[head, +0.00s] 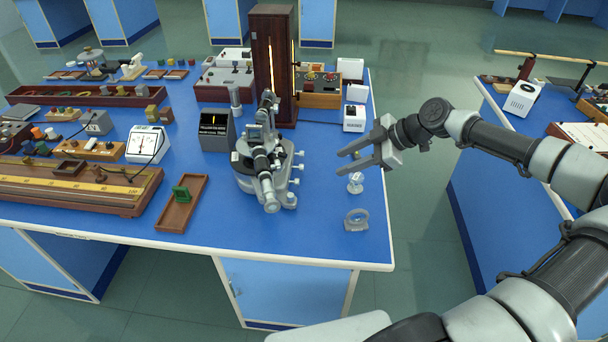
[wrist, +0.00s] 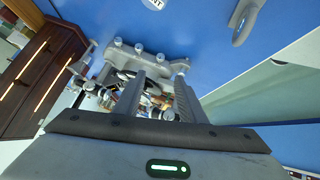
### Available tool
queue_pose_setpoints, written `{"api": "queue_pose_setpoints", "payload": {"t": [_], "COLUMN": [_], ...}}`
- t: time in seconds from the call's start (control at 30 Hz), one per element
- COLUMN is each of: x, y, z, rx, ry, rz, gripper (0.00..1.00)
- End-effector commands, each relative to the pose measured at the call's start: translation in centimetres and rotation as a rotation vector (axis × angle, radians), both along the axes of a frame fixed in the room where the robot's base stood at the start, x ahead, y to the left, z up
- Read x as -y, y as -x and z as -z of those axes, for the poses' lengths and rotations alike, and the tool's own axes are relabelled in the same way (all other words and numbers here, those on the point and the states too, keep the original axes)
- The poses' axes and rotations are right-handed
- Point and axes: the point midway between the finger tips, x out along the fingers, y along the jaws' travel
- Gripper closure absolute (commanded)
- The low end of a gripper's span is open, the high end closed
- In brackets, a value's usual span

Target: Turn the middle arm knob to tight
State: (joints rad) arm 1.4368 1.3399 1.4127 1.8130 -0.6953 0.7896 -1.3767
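The grey spectrometer (head: 262,165) stands near the middle of the blue bench in the head view. Several small silver knobs stick out on its right side; one near the middle of that row is an arm knob (head: 296,168). My gripper (head: 340,162) is open and empty in the air to the right of these knobs, with its fingers pointing left at them and a gap between. In the wrist view the spectrometer (wrist: 145,58) lies beyond my two parted fingers, with a row of knobs along its top edge. Which knob is the middle one is unclear there, as are any tight markings.
A small silver stand (head: 355,183) and a grey ring mount (head: 356,220) are on the bench below my gripper. A dark lamp box (head: 215,131) stands left of the spectrometer. A tall wooden case (head: 273,60) stands behind it. The front right of the bench is mostly clear.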

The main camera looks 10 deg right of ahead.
Motion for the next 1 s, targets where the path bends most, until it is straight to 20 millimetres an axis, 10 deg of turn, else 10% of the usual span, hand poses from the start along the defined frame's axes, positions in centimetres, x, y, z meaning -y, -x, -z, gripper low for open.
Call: {"api": "queue_pose_setpoints", "payload": {"t": [0.6,1.0], "x": [-8.2,-10.0], "y": [-5.0,-6.3], "z": [8.9,11.0], "rx": [-0.004,-0.002], "ry": [-0.002,0.000], "rz": [-0.003,0.000], "gripper": [0.63,0.63]}}
